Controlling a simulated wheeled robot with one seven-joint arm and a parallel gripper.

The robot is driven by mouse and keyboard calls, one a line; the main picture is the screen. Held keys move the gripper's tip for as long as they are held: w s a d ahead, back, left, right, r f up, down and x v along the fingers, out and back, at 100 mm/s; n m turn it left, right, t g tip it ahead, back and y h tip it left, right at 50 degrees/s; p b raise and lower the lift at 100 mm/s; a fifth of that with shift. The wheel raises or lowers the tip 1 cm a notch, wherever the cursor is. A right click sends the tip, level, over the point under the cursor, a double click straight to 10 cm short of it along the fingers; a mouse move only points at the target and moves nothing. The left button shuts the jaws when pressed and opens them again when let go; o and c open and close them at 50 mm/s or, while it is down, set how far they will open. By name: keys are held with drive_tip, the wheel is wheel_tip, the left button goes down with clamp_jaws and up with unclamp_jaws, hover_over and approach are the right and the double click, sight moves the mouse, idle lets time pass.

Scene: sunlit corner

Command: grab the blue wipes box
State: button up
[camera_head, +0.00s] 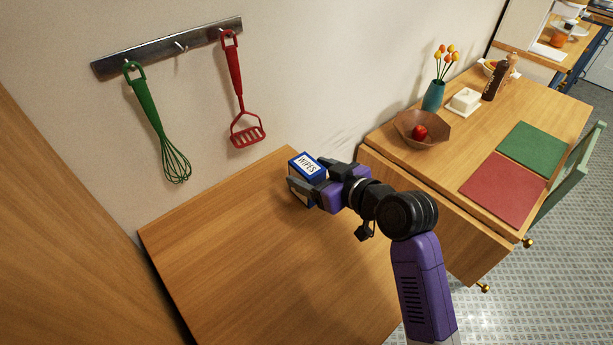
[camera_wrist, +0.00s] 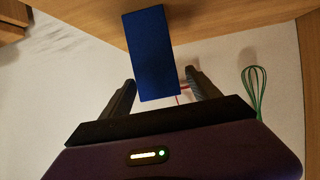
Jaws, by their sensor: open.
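The blue wipes box (camera_head: 308,166) stands near the back right edge of the wooden surface, with a white "WIPES" label on its top. In the wrist view the box (camera_wrist: 150,50) shows as a plain blue face. My gripper (camera_head: 297,188) is at the box in the head view, with its fingers on either side of it. In the wrist view my gripper (camera_wrist: 158,84) is open, with the lower end of the box between the fingertips. A gap shows on the right side; I cannot tell whether either finger touches it. The fingers hide part of the box.
The wooden surface (camera_head: 230,250) is otherwise clear. A green whisk (camera_head: 158,125) and a red masher (camera_head: 238,95) hang from a wall rail (camera_head: 165,48). A second table at right holds a bowl (camera_head: 408,137), a vase (camera_head: 433,96) and red and green mats (camera_head: 503,190).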

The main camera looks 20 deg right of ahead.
drive_tip(key=shift+x, duration=0.95)
drive_tip(key=c, duration=1.4)
clamp_jaws()
